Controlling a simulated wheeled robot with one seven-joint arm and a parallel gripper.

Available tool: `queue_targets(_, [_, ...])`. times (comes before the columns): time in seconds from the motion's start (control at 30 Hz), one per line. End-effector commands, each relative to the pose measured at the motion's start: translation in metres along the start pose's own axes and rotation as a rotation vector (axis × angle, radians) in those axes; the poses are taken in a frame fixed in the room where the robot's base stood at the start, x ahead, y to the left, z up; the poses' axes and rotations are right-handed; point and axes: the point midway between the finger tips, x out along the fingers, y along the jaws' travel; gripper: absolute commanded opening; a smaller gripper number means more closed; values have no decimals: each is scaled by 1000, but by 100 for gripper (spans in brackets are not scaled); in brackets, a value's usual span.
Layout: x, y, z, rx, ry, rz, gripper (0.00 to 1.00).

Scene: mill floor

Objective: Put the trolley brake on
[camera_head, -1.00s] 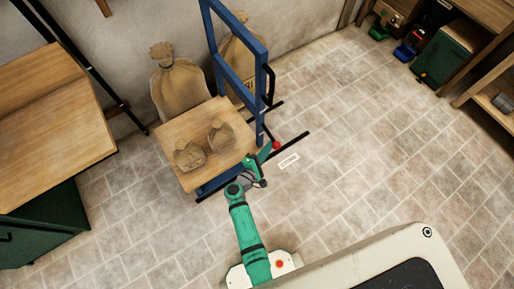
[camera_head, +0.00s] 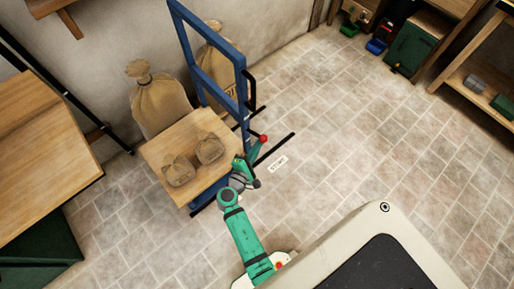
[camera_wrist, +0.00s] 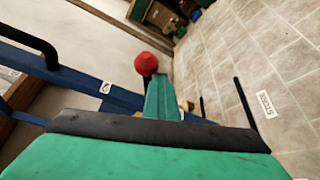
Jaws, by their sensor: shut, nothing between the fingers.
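The trolley has a blue frame (camera_head: 205,85) and a wooden deck (camera_head: 160,152). A red knob (camera_head: 263,138), on a dark stem at the trolley's right side, looks like its brake lever; the knob also shows in the wrist view (camera_wrist: 151,64). My gripper (camera_head: 258,147) is shut and empty, with its green fingers (camera_wrist: 162,98) together. In the wrist view the fingertips reach up just right of the knob's stem, overlapping it closely. I cannot tell whether they touch. The lower part of the lever is hidden.
Two small sacks (camera_head: 193,158) lie on the deck, and large sacks (camera_head: 158,98) stand behind it by the wall. A wooden bench (camera_head: 45,160) is at the left. A floor label (camera_head: 278,163) and open tiled floor (camera_head: 350,150) lie right of the trolley.

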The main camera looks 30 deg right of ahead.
Motion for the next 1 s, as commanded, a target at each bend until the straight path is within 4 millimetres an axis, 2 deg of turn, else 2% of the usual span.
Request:
queue_targets(0.03, [2,7,5,5,-12,8,0])
queue_targets(0.2, [3,14,6,6,-14,12,0])
queue_targets(0.7, [4,18,4,9,-12,17,0])
queue_targets(0.87, [5,12,1,8,-10,15,0])
queue_targets(1.0, [6,-4,-6,5,-8,7,0])
